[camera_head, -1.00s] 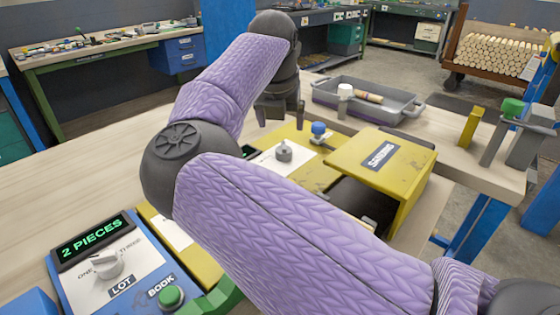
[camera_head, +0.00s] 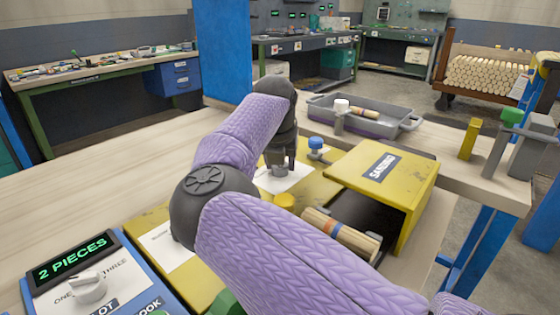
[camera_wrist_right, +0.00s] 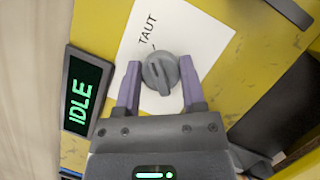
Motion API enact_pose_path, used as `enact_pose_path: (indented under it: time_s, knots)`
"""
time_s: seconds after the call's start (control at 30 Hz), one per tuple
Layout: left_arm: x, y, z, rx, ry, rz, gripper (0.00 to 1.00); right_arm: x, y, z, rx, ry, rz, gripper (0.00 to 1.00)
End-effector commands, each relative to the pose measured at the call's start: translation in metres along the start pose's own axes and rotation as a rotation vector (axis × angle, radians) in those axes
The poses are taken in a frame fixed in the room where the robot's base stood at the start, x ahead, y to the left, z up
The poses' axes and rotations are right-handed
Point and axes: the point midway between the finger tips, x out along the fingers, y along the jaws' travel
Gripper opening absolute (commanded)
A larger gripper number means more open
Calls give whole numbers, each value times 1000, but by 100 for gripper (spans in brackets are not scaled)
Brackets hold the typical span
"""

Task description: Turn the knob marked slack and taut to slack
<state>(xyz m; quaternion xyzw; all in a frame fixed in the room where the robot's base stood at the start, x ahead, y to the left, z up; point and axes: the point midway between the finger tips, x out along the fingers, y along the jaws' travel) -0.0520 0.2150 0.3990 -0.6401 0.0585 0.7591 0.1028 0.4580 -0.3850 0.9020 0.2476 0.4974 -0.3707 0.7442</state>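The grey knob (camera_wrist_right: 160,72) sits on a white card (camera_wrist_right: 205,45) on the yellow machine. In the right wrist view the word TAUT is printed above the knob, with a short dark line between them. The word slack is not visible. My right gripper (camera_wrist_right: 160,78) is open, with one purple finger on each side of the knob; I cannot tell if they touch it. In the head view the right gripper (camera_head: 280,162) points down over the knob (camera_head: 279,171). My left gripper is not in view.
The yellow SANDING hood (camera_head: 385,178) stands right of the knob, with a wooden piece (camera_head: 342,235) by its opening. A blue-topped knob (camera_head: 316,146) is close behind. An IDLE display (camera_wrist_right: 83,92) lies left of the knob. A grey tray (camera_head: 398,124) stands behind the hood.

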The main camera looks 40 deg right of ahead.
Motion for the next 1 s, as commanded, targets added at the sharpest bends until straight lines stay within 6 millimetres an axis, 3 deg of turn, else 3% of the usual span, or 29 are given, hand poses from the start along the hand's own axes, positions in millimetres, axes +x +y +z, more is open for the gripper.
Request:
enact_pose_path:
  time_s: [0.03, 0.13, 0.57, 1.0]
  knots:
    - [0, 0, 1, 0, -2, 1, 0, 0, 0, 0, 0, 0, 0, 19]
    - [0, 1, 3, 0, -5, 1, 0, 0, 0, 0, 0, 0, 0, 0]
    - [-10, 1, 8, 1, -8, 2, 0, -3, 0, 1, -89, 0, 39, 0]
    - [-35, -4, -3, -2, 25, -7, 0, -3, -1, 1, -446, -1, 188, 0]
